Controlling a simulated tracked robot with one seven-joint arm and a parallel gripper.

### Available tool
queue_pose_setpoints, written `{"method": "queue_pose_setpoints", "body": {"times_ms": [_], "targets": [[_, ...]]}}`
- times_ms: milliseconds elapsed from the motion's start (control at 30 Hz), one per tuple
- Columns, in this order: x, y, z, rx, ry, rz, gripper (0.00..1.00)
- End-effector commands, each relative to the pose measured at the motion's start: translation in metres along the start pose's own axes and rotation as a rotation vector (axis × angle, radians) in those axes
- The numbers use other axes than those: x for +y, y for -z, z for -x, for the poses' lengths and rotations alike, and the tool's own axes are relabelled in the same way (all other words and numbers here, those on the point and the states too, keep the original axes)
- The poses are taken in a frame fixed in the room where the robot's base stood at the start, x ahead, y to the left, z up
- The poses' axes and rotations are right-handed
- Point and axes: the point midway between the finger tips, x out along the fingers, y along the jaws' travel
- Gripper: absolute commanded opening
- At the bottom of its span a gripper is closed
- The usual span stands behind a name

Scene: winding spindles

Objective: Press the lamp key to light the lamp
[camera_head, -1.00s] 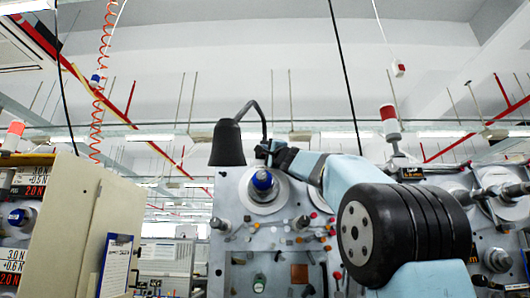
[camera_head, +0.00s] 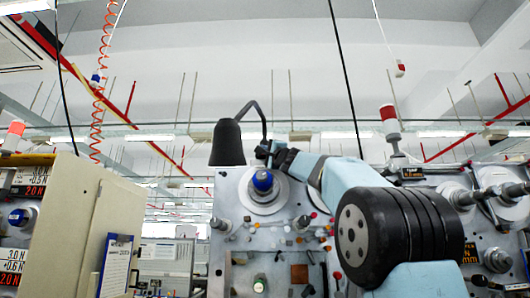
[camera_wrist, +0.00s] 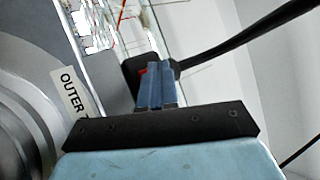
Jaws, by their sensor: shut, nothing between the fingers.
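The black gooseneck lamp (camera_head: 228,143) stands on top of the grey spindle machine in the head view, its shade pointing down. No glow shows at the shade. In the wrist view its dark neck (camera_wrist: 240,45) runs up to the right from a black base (camera_wrist: 132,76). In the head view my gripper (camera_head: 265,150) is by the neck's foot.
Just below my gripper is a spindle with a blue cap (camera_head: 263,181) on the machine's front panel (camera_head: 230,225). In the wrist view a plate labelled OUTER (camera_wrist: 72,93) and a round grey part (camera_wrist: 25,110) lie close on the left.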

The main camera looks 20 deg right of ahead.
Motion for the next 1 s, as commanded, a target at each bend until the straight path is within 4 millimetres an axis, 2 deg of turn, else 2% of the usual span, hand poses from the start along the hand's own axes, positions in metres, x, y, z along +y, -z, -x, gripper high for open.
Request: {"method": "queue_pose_setpoints", "body": {"times_ms": [1000], "targets": [[-0.007,-0.008,0.012,0.001,-0.001,0.0,0.0]]}}
